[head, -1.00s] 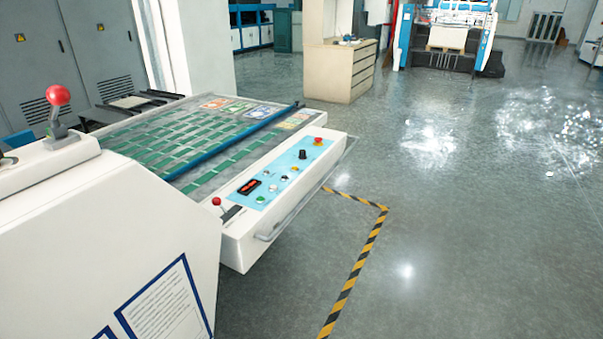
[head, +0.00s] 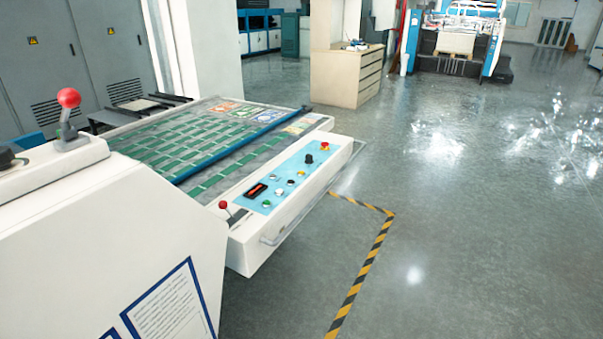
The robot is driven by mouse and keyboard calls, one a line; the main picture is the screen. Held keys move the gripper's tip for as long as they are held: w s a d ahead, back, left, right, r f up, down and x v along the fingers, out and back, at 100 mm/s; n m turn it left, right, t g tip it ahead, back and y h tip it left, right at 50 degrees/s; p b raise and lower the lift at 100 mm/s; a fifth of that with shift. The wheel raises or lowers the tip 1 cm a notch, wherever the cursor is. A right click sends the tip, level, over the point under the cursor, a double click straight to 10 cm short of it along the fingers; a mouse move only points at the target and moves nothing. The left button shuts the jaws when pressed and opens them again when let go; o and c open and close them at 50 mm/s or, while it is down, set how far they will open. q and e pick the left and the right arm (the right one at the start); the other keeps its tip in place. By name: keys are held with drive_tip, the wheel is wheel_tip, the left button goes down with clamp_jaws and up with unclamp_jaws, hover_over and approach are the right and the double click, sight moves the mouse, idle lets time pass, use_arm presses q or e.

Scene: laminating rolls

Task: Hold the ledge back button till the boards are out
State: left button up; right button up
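The control panel (head: 287,181) is a light blue strip on the white side rail of the machine. It carries several small buttons, a black knob (head: 309,159), a red button (head: 324,146) at its far end, a green button (head: 267,204) near its near end and a dark display with red marks (head: 255,191). I cannot read which one is the ledge back button. Printed boards or sheets (head: 232,108) lie on the conveyor bed (head: 190,150) of green and grey strips, past a blue crossbar (head: 240,142). Neither of my grippers is in view.
A red-knobbed lever (head: 68,98) stands on the white machine housing (head: 110,230) at left. A small red-knobbed lever (head: 223,205) sits beside the panel. Black-yellow floor tape (head: 365,265) borders the machine. Floor at right is clear; a beige cabinet (head: 346,75) stands behind.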

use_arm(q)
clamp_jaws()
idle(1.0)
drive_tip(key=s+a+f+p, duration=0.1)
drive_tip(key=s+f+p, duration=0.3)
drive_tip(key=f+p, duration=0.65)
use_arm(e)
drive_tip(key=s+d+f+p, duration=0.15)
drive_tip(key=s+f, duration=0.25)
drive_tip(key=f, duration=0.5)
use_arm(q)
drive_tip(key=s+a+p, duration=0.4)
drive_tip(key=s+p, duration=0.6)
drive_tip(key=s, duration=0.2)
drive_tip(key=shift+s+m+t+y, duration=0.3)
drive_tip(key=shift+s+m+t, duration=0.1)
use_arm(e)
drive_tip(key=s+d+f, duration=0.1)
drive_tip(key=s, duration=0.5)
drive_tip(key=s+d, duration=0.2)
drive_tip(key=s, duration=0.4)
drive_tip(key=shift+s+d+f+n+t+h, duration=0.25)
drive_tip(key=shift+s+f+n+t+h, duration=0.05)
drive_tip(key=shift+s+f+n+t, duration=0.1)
